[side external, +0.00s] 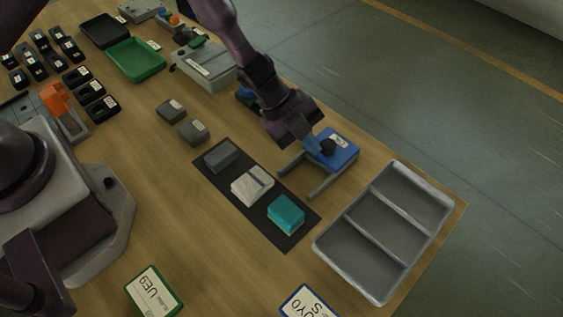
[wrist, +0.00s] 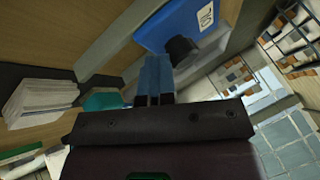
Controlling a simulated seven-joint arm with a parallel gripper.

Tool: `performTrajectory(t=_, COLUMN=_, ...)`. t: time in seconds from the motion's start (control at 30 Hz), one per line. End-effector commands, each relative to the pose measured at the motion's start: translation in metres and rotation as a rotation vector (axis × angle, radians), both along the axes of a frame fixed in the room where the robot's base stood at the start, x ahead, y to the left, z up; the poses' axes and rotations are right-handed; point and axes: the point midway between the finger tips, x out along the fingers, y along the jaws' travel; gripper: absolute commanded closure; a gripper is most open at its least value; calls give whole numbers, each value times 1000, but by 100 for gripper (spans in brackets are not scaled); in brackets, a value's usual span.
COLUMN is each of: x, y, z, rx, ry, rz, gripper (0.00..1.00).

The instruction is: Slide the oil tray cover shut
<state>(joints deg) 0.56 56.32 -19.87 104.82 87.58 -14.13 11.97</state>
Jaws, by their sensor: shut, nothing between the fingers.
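A blue cover (side external: 342,154) with a white label and a black knob (side external: 327,147) sits at the upper right end of two parallel grey rails (side external: 332,183). Wood-coloured surface shows between the rails on the lower left side of the cover. My gripper (side external: 313,147) is low over the rails, beside the knob on its left. In the wrist view the cover (wrist: 176,22) and knob (wrist: 182,49) lie just beyond my gripper's blue fingertips (wrist: 154,60). The fingers are together and hold nothing. Whether they touch the knob I cannot tell.
A grey three-compartment tray (side external: 378,217) stands empty on the right, near the table's edge. A dark mat (side external: 294,240) with grey, white and teal blocks lies close on the left of the rails. A grey box (side external: 208,68) stands behind my gripper.

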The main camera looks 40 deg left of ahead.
Motion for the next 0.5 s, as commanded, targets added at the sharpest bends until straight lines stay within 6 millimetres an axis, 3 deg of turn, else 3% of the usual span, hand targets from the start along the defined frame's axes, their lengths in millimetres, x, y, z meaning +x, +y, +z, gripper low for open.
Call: performTrajectory(t=0.5, x=3, y=6, z=0, rx=6, ry=-7, rz=16, gripper=100)
